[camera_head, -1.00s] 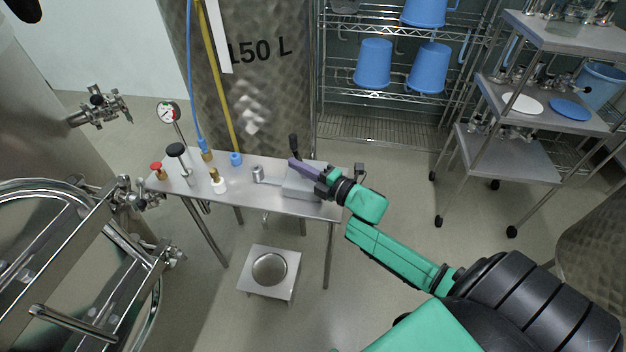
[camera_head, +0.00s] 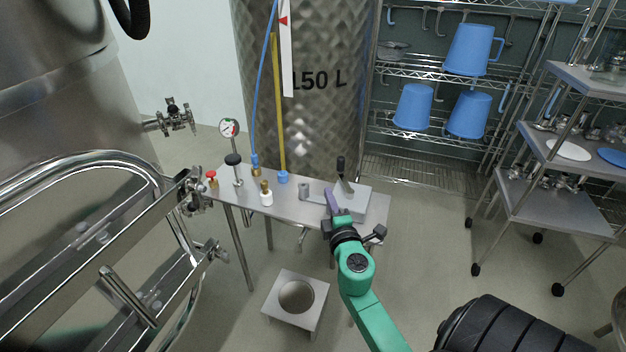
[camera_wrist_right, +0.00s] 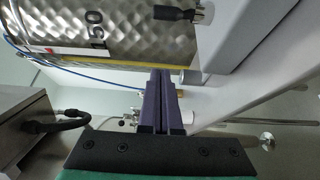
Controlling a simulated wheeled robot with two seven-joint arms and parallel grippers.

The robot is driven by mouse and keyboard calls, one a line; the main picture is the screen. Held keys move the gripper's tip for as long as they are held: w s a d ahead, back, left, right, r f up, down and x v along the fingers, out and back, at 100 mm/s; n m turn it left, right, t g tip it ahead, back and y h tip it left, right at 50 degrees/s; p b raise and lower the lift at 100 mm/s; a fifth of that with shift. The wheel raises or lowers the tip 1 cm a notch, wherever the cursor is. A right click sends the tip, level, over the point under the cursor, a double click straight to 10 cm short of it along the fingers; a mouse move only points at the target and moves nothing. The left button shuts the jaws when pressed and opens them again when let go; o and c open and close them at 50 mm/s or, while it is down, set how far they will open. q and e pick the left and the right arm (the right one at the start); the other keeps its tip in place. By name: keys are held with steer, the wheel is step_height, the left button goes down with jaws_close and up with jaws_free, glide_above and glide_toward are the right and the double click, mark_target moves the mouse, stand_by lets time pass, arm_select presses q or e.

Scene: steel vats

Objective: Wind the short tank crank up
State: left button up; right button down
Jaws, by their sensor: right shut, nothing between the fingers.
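A short crank with an upright black handle (camera_head: 341,165) stands at the grey box (camera_head: 353,203) on the right end of the steel bench (camera_head: 285,207). The handle also shows at the top of the right wrist view (camera_wrist_right: 175,14), beside a small metal end piece. My right gripper (camera_head: 330,197) has purple fingers, shut and empty. In the head view it appears just left of the box and below the handle, apart from the handle. In the wrist view its fingertips (camera_wrist_right: 161,73) point toward the tank. My left gripper is not in view.
The 150 L tank (camera_head: 310,120) stands behind the bench. A gauge (camera_head: 229,128), a black-topped post (camera_head: 234,170), a white fitting (camera_head: 266,195) and blue and yellow tubes occupy the bench's left side. A square stool (camera_head: 297,297) stands below. A trolley (camera_head: 560,205) is right.

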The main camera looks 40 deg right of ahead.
steer(key=x, duration=0.7)
steer(key=shift+d+p, duration=0.3)
steer(key=shift+p, duration=0.1)
steer(key=x, duration=0.3)
steer(key=shift+s+d+f, duration=0.1)
steer(key=shift+d+f, duration=0.05)
steer(key=shift+d, duration=0.15)
steer(key=shift+s+d+b, duration=0.15)
steer(key=shift+d, duration=0.45)
steer(key=shift+s+d+b, duration=0.15)
steer(key=shift+d, duration=0.5)
steer(key=shift+s+d, duration=0.15)
steer(key=shift+d, duration=0.2)
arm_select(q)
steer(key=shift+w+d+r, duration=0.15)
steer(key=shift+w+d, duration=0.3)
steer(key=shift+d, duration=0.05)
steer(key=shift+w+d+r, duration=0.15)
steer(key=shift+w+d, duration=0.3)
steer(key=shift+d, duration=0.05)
